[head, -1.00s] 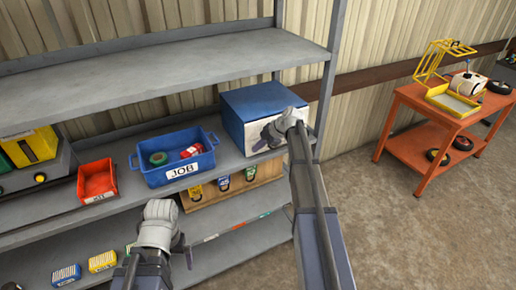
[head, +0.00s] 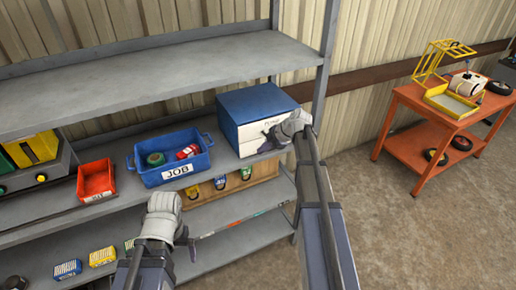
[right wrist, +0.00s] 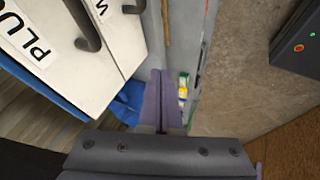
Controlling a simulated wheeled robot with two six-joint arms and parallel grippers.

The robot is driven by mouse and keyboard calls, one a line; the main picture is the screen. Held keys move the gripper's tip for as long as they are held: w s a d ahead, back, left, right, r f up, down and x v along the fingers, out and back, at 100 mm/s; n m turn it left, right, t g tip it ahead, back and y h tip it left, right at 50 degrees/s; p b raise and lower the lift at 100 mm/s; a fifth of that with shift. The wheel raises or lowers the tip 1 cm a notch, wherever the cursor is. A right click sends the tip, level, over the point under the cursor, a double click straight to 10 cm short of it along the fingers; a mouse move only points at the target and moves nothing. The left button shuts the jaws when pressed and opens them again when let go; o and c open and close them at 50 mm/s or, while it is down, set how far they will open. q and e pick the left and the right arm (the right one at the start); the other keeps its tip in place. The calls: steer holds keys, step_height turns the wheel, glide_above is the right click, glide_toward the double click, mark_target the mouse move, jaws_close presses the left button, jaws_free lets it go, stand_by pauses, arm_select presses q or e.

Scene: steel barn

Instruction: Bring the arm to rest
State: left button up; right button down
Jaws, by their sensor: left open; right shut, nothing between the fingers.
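My left gripper (head: 190,246) is low in front of the shelf unit, below the blue JOB bin (head: 147,178). Its fingers are small and partly hidden behind the wrist; it is open and holds nothing. My right gripper (head: 267,143) is in front of the white drawer fronts of the blue cabinet (head: 255,103). In the right wrist view its purple fingers (right wrist: 161,100) are together with nothing between them. The white drawers (right wrist: 62,40), with dark handles and labels, fill the upper left there. I cannot tell whether the fingers touch the cabinet.
The grey shelf (head: 170,68) runs above the bins. A red bin (head: 96,181) stands left of the JOB bin. Small boxes (head: 102,257) lie on the lower shelf. An orange cart (head: 415,148) stands at the right, with open floor (head: 400,235) before it.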

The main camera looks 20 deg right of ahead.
arm_select(q)
step_height(320, 180, up, 4)
steer(key=p, duration=0.2)
steer(key=shift+p, duration=0.35)
arm_select(e)
steer(key=v, duration=0.5)
arm_select(q)
steer(key=shift+f, duration=0.1)
arm_select(e)
steer(key=shift+a, duration=0.1)
